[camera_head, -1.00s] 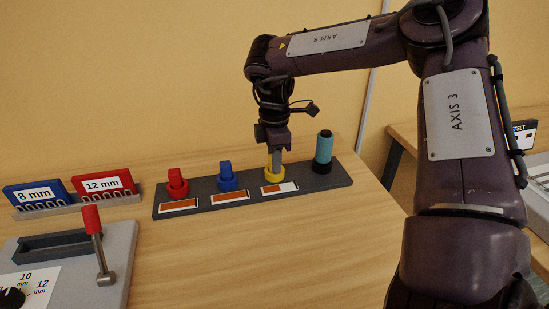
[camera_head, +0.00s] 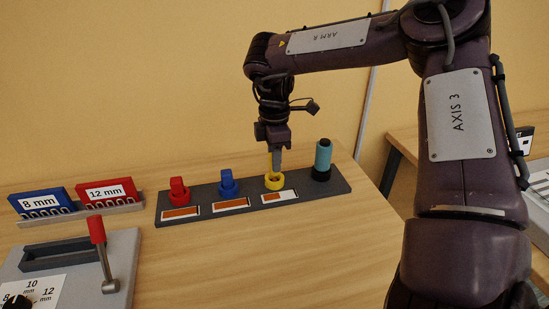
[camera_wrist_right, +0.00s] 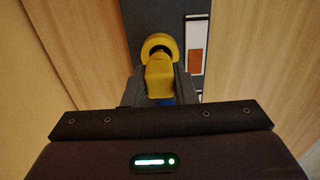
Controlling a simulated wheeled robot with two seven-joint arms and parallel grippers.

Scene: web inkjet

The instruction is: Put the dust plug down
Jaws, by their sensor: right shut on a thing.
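The yellow dust plug (camera_wrist_right: 160,78) is between the fingers of my right gripper (camera_wrist_right: 161,92) in the right wrist view. In the head view my right gripper (camera_head: 275,160) points down over the yellow ring socket (camera_head: 274,181), shut on the plug, which shows as a thin yellow strip beside the finger. In the wrist view the yellow ring (camera_wrist_right: 159,46) has a dark opening, and the plug overlaps its near edge. I cannot tell whether the plug's lower end is clear of the ring. My left gripper is out of view.
The dark rack (camera_head: 247,201) also holds a red plug (camera_head: 179,190), a blue plug (camera_head: 228,183) and a teal cylinder (camera_head: 323,156). A grey fixture with a red-knobbed lever (camera_head: 98,231) and 8 mm and 12 mm holders stand left. The front table is clear.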

